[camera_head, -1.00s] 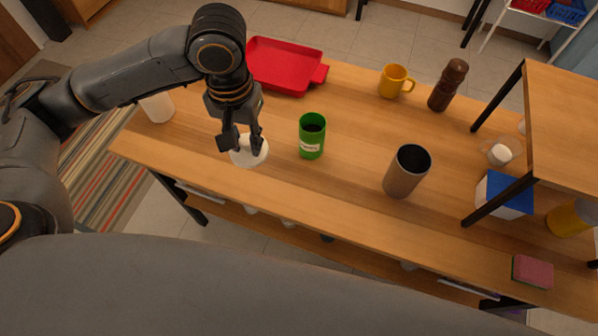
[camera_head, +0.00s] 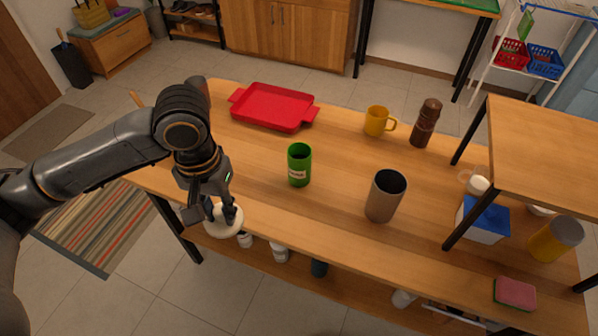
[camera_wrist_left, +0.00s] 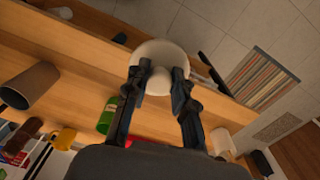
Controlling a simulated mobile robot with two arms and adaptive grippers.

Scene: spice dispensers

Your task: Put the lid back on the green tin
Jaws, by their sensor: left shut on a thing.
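The green tin (camera_head: 299,165) stands upright and open-topped on the wooden table, with a white label on its front. It also shows in the left wrist view (camera_wrist_left: 107,117). My left gripper (camera_head: 219,212) is shut on a round white lid (camera_head: 225,224), left of the tin and nearer the front. The lid appears over the table's front edge, apart from the tin. In the left wrist view the pale disc of the lid (camera_wrist_left: 160,48) shows beyond my fingertips (camera_wrist_left: 161,76), with its knob between them. My right gripper is not in view.
A red tray (camera_head: 272,106) lies behind the tin. A grey-brown cup (camera_head: 384,197) stands to its right, with a yellow mug (camera_head: 377,121) and a brown grinder (camera_head: 426,124) farther back. A raised wooden shelf (camera_head: 545,142) stands at the right. The table around the tin is clear.

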